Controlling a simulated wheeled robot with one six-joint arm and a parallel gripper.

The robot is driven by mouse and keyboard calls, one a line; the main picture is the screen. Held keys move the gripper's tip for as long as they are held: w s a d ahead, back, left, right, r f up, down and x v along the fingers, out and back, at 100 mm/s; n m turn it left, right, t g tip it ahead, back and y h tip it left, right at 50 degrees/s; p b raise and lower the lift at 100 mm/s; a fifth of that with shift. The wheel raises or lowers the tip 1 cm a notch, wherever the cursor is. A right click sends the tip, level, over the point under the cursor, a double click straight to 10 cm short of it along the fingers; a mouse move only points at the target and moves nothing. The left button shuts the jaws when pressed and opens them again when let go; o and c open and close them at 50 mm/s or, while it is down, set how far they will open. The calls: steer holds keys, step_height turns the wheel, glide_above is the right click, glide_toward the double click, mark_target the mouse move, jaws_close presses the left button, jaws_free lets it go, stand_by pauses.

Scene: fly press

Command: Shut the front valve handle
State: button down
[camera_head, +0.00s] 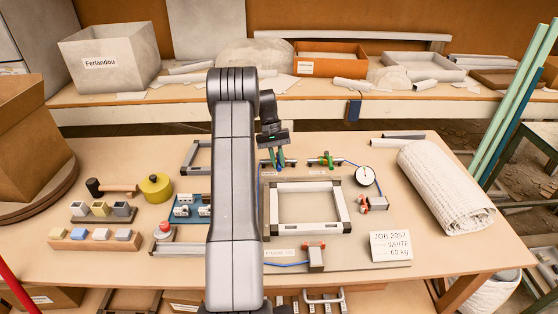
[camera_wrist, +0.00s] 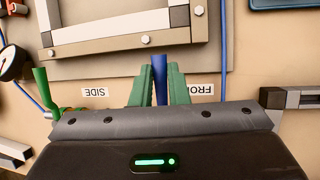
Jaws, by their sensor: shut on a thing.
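My gripper (camera_wrist: 160,72) has green fingers, and they are shut on the blue front valve handle (camera_wrist: 160,66) in the wrist view. The handle points up the picture between the fingers. The valve body beneath it is hidden by my gripper. The "FRONT" label (camera_wrist: 203,90) lies just right of the fingers and is partly covered. In the head view my gripper (camera_head: 272,160) is at the left valve behind the white frame, and my arm hides part of that area.
The side valve with its green handle (camera_head: 326,158) stands to the right, with a round gauge (camera_head: 365,176) beyond it. The green handle (camera_wrist: 42,90) also shows in the wrist view, near the "SIDE" label (camera_wrist: 95,92). The white frame (camera_head: 308,207) lies in front of the valves.

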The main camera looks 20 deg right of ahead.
stand_by(0.3)
steer(key=c, duration=1.4)
jaws_free()
steer(key=shift+w, duration=0.1)
steer(key=v, duration=1.4)
steer(key=shift+a, duration=0.15)
steer(key=shift+f, duration=0.15)
steer(key=x, duration=1.3)
steer(key=shift+s+f, duration=0.25)
steer(key=shift+f, duration=0.05)
